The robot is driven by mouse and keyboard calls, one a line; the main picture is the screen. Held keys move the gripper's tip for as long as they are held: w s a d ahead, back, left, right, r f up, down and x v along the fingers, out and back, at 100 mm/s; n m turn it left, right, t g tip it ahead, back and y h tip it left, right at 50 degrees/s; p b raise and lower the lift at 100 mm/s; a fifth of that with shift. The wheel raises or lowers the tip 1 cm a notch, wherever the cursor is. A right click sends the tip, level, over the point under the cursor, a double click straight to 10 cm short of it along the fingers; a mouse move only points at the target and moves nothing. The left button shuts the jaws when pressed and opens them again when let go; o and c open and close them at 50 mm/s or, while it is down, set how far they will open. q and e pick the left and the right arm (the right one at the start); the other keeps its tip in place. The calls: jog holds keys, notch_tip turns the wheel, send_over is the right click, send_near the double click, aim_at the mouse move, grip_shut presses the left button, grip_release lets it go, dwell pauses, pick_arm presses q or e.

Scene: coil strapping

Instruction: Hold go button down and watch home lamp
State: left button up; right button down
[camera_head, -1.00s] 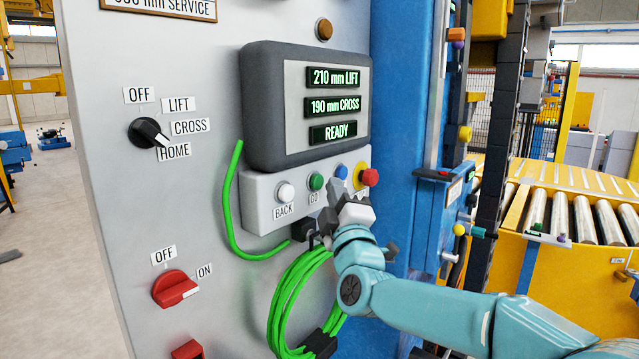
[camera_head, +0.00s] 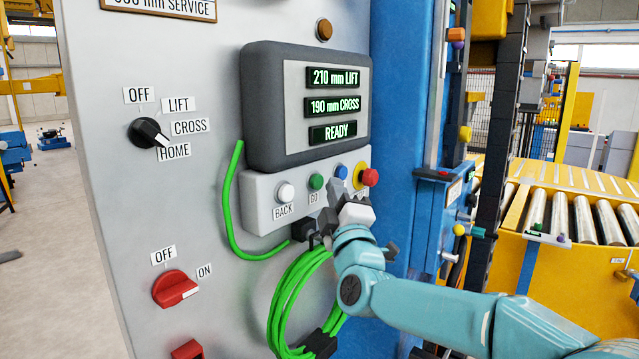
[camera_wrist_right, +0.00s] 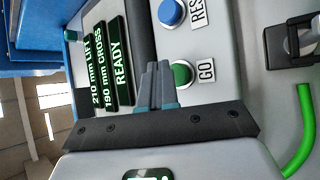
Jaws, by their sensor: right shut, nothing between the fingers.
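The green GO button (camera_head: 316,181) sits on the grey button box below the display, and it also shows in the wrist view (camera_wrist_right: 183,73). My right gripper (camera_head: 334,192) is just right of and below it. In the wrist view its fingers (camera_wrist_right: 157,80) are together and empty, beside the GO button and partly overlapping its edge. I cannot tell whether they touch it. A round amber-brown lamp (camera_head: 324,30) above the display looks unlit; no label for it shows. The display (camera_head: 333,133) reads 210 mm LIFT, 190 mm CROSS, READY. My left gripper is not in view.
A white BACK button (camera_head: 285,192), a blue button (camera_head: 341,171) and a red button (camera_head: 370,177) flank GO. The black selector knob (camera_head: 149,133) points toward HOME. A red OFF/ON switch (camera_head: 174,289) is lower left.

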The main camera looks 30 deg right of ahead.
jog(key=shift+w+a, duration=0.1)
jog(key=shift+w, duration=0.05)
jog(key=shift+w+a, duration=0.1)
jog(key=shift+w, duration=0.2)
